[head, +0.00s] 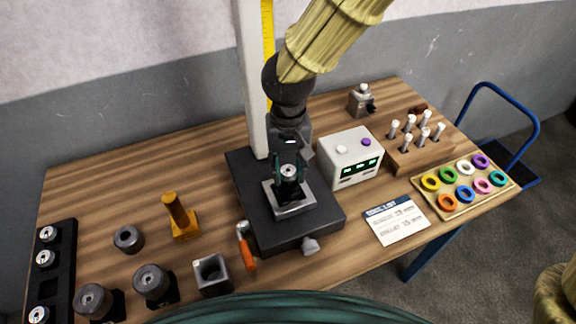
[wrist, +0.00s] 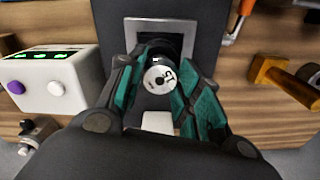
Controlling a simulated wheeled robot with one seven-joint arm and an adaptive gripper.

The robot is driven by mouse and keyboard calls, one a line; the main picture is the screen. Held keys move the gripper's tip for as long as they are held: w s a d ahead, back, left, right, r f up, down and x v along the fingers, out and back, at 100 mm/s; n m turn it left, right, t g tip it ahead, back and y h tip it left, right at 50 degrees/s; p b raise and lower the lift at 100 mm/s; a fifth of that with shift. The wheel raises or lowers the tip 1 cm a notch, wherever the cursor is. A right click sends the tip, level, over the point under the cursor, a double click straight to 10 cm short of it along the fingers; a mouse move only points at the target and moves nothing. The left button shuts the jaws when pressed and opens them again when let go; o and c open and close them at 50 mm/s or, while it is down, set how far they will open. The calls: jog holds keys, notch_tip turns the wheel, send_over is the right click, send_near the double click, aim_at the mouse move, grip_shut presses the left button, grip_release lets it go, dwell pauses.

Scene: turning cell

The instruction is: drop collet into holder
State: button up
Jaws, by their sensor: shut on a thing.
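The collet (wrist: 159,79) has a round silver face with dark markings and a small centre hole. My gripper (wrist: 158,86) is shut on it, with teal finger pads on both sides. In the head view the collet (head: 288,171) stands upright between the fingers, over the square metal holder (head: 289,208) on the black base. The holder's grey rim (wrist: 163,27) also shows in the wrist view.
A white display box (head: 349,163) stands close to the right of the black base (head: 258,220). An orange-handled tool (head: 247,251) lies at its left front. A tray of coloured rings (head: 451,208) is at right.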

jog(key=shift+f, duration=0.4)
dwell(0.4)
jog(key=o, duration=1.2)
jog(key=shift+r, duration=3.75)
